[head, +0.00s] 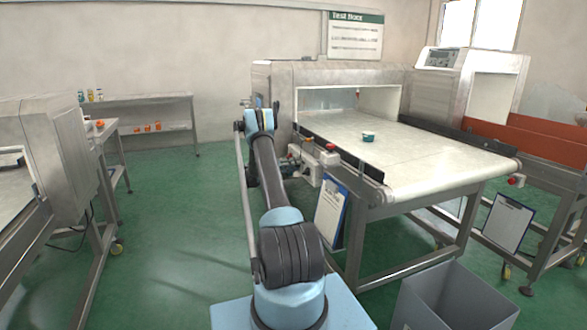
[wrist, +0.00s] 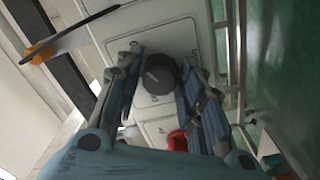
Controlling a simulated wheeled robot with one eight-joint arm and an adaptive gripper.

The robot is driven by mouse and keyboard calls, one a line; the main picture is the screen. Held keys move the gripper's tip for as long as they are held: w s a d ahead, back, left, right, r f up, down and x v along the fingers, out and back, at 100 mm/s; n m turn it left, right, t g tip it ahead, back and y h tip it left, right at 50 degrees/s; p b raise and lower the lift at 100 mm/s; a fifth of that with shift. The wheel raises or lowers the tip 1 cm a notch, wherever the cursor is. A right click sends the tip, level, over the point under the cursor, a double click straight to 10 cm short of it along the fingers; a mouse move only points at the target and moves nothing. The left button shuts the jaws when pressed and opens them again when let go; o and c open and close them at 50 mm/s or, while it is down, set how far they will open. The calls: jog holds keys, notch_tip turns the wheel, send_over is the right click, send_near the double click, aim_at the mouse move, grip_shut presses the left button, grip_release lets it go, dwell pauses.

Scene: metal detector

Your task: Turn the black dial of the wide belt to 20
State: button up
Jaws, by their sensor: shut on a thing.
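The wide belt (head: 430,150) is a pale conveyor running through a metal detector tunnel (head: 320,72), right of my arm in the head view. The black dial (wrist: 160,74) is a round knob on a light control panel (wrist: 150,38) in the wrist view. My gripper (wrist: 160,66) has a finger on either side of the dial and is shut on it. The number the dial points to is too small to read. In the head view my arm hides the dial.
A red button (wrist: 177,141) sits near the dial. A small teal and white item (head: 368,136) lies on the belt. A clipboard (head: 331,215) hangs on the belt's frame, and a grey bin (head: 455,298) stands in front. Green floor is free on the left.

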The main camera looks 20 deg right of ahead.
jog(key=shift+f+m, duration=0.1)
jog(key=shift+m, duration=0.3)
jog(key=o, duration=1.1)
jog(key=shift+f, duration=0.1)
jog(key=shift+c, duration=0.2)
jog(key=a, duration=1.2)
jog(key=shift+s, duration=0.15)
